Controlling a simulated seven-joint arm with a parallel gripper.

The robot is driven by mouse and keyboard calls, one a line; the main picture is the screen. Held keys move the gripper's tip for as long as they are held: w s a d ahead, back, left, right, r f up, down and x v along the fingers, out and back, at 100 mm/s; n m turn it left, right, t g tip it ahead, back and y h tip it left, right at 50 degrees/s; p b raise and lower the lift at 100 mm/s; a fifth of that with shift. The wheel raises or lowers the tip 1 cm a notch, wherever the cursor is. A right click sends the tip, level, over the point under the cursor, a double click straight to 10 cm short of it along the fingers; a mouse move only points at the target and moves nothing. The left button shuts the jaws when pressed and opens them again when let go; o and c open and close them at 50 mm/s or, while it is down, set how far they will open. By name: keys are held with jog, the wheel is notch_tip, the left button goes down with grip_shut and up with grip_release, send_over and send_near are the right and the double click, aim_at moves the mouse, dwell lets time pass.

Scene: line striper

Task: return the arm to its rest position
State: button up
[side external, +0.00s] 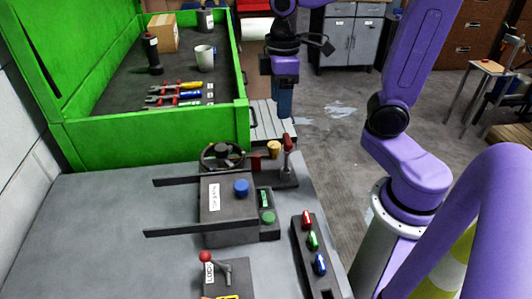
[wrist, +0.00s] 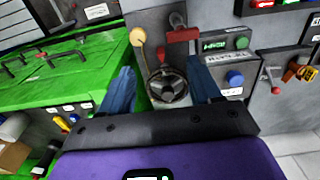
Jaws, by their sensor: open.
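My purple arm (side external: 412,55) reaches up and over from its base at the right of the side external view. My gripper (side external: 285,103) hangs in the air with its blue fingers pointing down, beyond the far end of the grey console. In the wrist view my gripper (wrist: 163,80) has its two blue fingers wide apart, with nothing between them. A black steering wheel (wrist: 167,87) shows in the gap, farther off and not touched.
The grey console (side external: 100,220) carries a steering wheel (side external: 222,155), a blue button (side external: 241,188), a green button (side external: 268,217) and levers. A green bin (side external: 150,138) at the left holds a box (side external: 163,33), mug (side external: 204,57) and tools. Open floor lies behind my gripper.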

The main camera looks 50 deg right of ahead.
jog(key=s+a+f+n, duration=0.1)
jog(key=s+f, duration=0.1)
jog(key=s, duration=0.6)
jog(key=s+a+f+n, duration=0.2)
jog(key=s+f, duration=0.1)
jog(key=s, duration=0.4)
jog(key=shift+s+f+n, duration=0.3)
jog(key=shift+s, duration=0.05)
jog(key=shift+w+a, duration=0.1)
jog(key=shift+w, duration=0.05)
notch_tip(320, 180, up, 7)
jog(key=m, duration=0.5)
send_over(274, 144)
notch_tip(274, 144, down, 17)
jog(key=shift+f, duration=0.1)
jog(key=c, duration=1)
